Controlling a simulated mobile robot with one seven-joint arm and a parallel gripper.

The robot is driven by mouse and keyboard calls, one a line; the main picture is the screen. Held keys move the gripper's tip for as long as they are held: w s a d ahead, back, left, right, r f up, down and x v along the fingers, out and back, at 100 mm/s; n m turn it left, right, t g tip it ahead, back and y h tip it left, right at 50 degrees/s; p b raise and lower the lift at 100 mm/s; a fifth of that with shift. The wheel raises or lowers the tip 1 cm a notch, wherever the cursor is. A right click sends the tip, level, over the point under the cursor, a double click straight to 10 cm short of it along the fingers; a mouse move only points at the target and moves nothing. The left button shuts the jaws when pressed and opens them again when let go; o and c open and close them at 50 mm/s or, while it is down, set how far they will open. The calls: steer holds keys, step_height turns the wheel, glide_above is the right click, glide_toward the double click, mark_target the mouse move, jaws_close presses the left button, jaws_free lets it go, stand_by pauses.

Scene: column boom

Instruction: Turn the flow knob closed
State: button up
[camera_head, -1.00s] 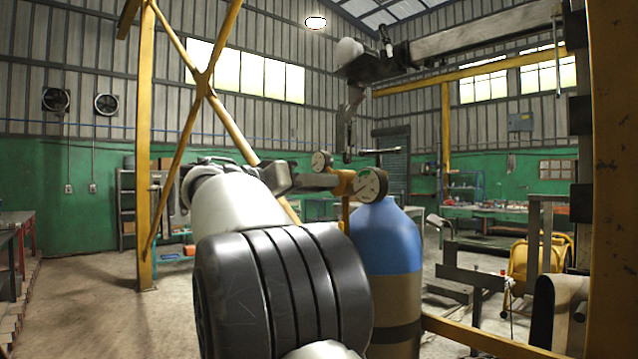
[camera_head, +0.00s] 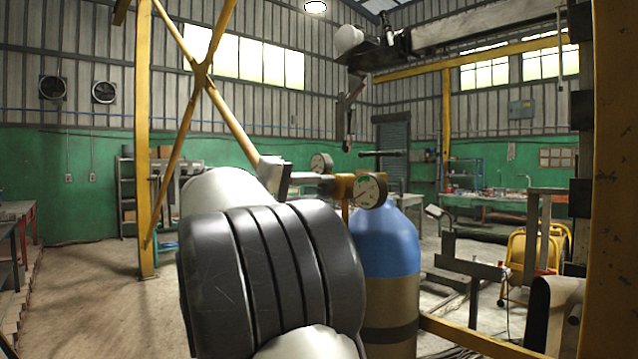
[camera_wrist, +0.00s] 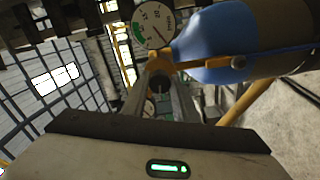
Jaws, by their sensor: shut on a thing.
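The gas cylinder (camera_head: 390,245), blue above and tan below, stands upright right of my arm. Its brass regulator (camera_head: 343,187) carries two round white gauges, one at the front right (camera_head: 370,191) and one behind at the left (camera_head: 321,163). My gripper (camera_head: 318,180) reaches the regulator's left end from the left. In the wrist view, my gripper (camera_wrist: 165,88) is shut on the dark round flow knob (camera_wrist: 160,83), in front of the brass body (camera_wrist: 160,63). The fingers hide the knob in the head view. A gauge (camera_wrist: 153,25) shows its dial above the fingers.
A yellow post (camera_head: 145,150) with a diagonal brace stands at the left, and a wide yellow column (camera_head: 613,180) at the right. A low yellow rail (camera_head: 480,340) runs beside the cylinder. The floor at the left (camera_head: 95,290) is open.

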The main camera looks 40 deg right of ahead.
steer(key=shift+n+p, duration=0.5)
steer(key=shift+n, duration=0.3)
steer(key=o, duration=1.1)
steer(key=shift+c, duration=0.2)
steer(key=s+a, duration=0.1)
steer(key=a, duration=1.6)
steer(key=shift+s+a+p, duration=0.2)
steer(key=shift+p, duration=0.15)
